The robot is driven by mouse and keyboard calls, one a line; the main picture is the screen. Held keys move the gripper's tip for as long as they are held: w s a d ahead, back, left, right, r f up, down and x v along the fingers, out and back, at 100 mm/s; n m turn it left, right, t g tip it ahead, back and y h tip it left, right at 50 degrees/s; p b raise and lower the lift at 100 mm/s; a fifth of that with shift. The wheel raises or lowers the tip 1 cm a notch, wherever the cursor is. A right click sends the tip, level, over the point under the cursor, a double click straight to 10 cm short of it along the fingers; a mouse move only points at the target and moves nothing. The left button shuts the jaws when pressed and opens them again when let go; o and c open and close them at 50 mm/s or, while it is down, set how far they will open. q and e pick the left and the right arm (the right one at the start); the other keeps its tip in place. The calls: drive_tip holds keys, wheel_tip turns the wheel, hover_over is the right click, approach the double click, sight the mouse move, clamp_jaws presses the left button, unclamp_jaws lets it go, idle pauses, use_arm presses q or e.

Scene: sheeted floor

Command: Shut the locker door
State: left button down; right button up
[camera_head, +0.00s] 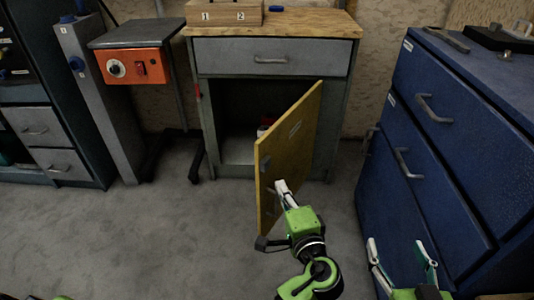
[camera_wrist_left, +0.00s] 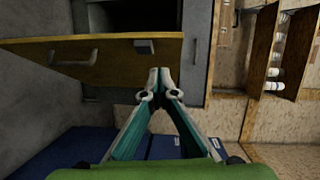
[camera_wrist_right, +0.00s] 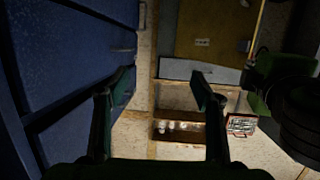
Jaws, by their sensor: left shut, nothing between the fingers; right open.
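The yellow locker door (camera_head: 290,145) stands open from the grey cabinet (camera_head: 335,130), hinged at its right side. Its labelled outer face shows in the head view. In the left wrist view the door (camera_wrist_left: 115,70) spans the upper left, with a handle (camera_wrist_left: 75,57) and a small grey block (camera_wrist_left: 145,46). My left gripper (camera_head: 281,187) is shut and empty, its tips close to the outer face; I cannot tell if they touch. It also shows in the left wrist view (camera_wrist_left: 160,75). My right gripper (camera_head: 400,250) is open and empty, beside the blue cabinet.
A blue drawer cabinet (camera_head: 430,130) stands close on the right. A grey drawer (camera_head: 270,57) and wooden top (camera_head: 300,22) are above the locker opening, with a red and white item (camera_head: 265,125) inside. An orange control box (camera_head: 134,66) stands left. Grey floor (camera_head: 130,240) is clear front left.

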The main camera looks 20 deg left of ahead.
use_arm(q)
wheel_tip(320, 180, up, 2)
drive_tip(key=w+d+r+t, duration=0.1)
drive_tip(key=d, duration=0.1)
drive_tip(key=b, duration=0.2)
approach(263, 143)
drive_tip(key=w, duration=0.4)
drive_tip(key=shift+w+a+f+m, duration=0.1)
drive_tip(key=shift+w+a+m, duration=0.15)
drive_tip(key=shift+a, duration=0.5)
drive_tip(key=shift+w+a+f+m, duration=0.15)
drive_tip(key=shift+w+a, duration=0.2)
drive_tip(key=shift+a, duration=0.4)
use_arm(e)
wheel_tip(263, 143, up, 14)
drive_tip(key=a+t+y, duration=0.1)
drive_tip(key=t+y, duration=0.1)
drive_tip(key=t, duration=0.5)
drive_tip(key=shift+s+a+r+y, duration=0.15)
drive_tip(key=shift+s+a+y, duration=0.05)
drive_tip(key=shift+a+y, duration=0.2)
use_arm(q)
drive_tip(key=shift+r, duration=0.15)
